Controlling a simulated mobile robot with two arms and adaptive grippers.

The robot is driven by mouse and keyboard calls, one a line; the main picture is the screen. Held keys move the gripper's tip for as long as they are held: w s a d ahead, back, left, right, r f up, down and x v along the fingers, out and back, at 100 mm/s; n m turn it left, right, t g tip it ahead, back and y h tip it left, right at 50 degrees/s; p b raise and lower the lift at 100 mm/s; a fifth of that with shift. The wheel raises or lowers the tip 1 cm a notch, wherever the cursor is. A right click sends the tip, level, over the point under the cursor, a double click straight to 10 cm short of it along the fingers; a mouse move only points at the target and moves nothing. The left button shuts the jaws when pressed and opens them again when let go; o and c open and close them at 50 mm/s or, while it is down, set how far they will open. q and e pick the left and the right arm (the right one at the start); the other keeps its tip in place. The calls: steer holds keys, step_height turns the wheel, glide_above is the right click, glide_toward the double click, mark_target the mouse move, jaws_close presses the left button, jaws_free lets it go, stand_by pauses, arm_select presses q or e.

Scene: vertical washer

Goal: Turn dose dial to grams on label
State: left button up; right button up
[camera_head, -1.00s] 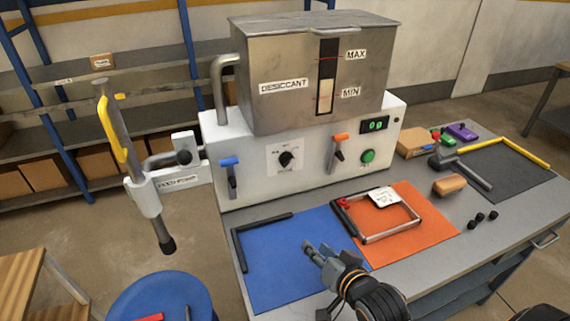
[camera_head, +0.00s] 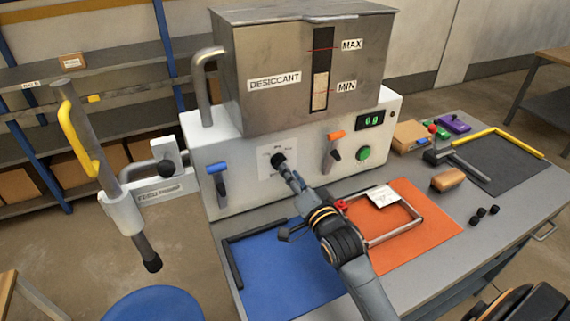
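The dose dial (camera_head: 278,159) is a small black knob on a white plate (camera_head: 265,168) on the machine's front panel. My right gripper (camera_head: 286,172) points at it from below right, with its tips at or very near the knob. The gripper covers part of the plate; I cannot tell whether it touches the knob or how far its fingers are open. A white label card (camera_head: 382,196) lies by the frame on the orange mat; its print is too small to read. My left gripper is not in view.
A blue-handled lever (camera_head: 218,180) and an orange-handled lever (camera_head: 333,148) flank the dial. A green button (camera_head: 363,153) sits under a digital display (camera_head: 370,119). The steel desiccant hopper (camera_head: 280,70) stands above. The feed pump (camera_head: 120,190) is at left.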

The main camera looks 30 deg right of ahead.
mark_target(280, 162)
steer(key=w, duration=0.4)
steer(key=shift+d, duration=0.1)
steer(key=shift+c, duration=0.6)
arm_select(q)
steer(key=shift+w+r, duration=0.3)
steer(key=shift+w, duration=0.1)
arm_select(e)
jaws_close()
